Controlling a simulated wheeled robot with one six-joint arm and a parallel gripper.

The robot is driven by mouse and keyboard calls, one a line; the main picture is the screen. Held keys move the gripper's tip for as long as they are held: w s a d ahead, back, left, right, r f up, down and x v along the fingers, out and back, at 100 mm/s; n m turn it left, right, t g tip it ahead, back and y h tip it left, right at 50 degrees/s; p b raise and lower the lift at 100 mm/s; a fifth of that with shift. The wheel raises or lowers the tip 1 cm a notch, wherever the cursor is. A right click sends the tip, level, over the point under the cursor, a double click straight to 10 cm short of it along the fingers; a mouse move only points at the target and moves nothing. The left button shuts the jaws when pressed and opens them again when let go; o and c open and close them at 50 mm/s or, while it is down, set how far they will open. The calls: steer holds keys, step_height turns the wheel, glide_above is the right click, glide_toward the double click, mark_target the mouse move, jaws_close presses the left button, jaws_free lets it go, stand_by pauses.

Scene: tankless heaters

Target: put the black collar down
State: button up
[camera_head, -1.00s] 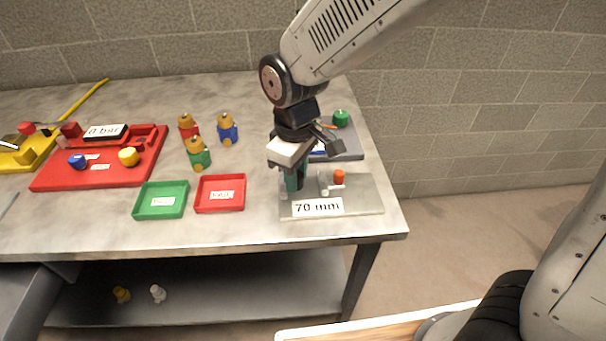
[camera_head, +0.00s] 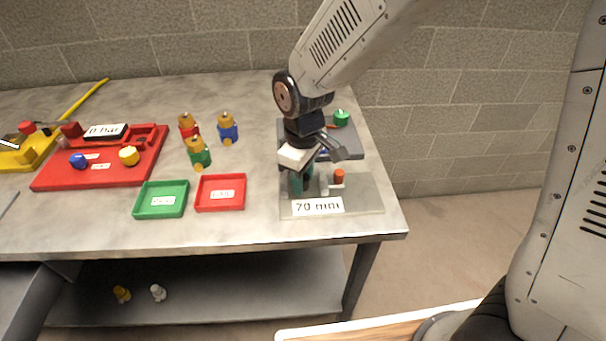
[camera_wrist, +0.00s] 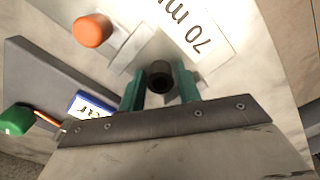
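The black collar (camera_wrist: 160,77) shows in the wrist view as a short dark ring, end-on, between the two green fingers of my gripper (camera_wrist: 160,88). The fingers sit close against its two sides, so my gripper looks shut on it. In the head view my gripper (camera_head: 302,181) is low over the left part of the grey plate (camera_head: 362,194) marked 70 mm, and the collar is hidden there by the fingers. I cannot tell whether the collar touches the plate.
An orange-red knob (camera_head: 339,176) on a pale bracket stands on the plate, right of my gripper. Behind is a dark grey board (camera_head: 350,148) with a green knob (camera_head: 341,118). A red tray (camera_head: 221,207) and a green tray (camera_head: 160,214) lie left. Several coloured figures stand behind them.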

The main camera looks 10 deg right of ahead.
steer(key=shift+o, duration=0.9)
steer(key=shift+r, duration=0.1)
step_height(320, 180, up, 12)
steer(key=s+d+r+m, duration=0.3)
steer(key=s+d, duration=0.1)
steer(key=d, duration=0.3)
steer(key=s+d+r+m, duration=0.2)
steer(key=s+d+r, duration=0.15)
steer(key=d, duration=0.25)
steer(key=s+d+f+m+t, duration=0.1)
steer(key=s+d+m, duration=0.4)
steer(key=s+d, duration=0.3)
steer(key=s, duration=0.4)
steer(key=shift+m, duration=0.4)
steer(key=shift+f, duration=0.1)
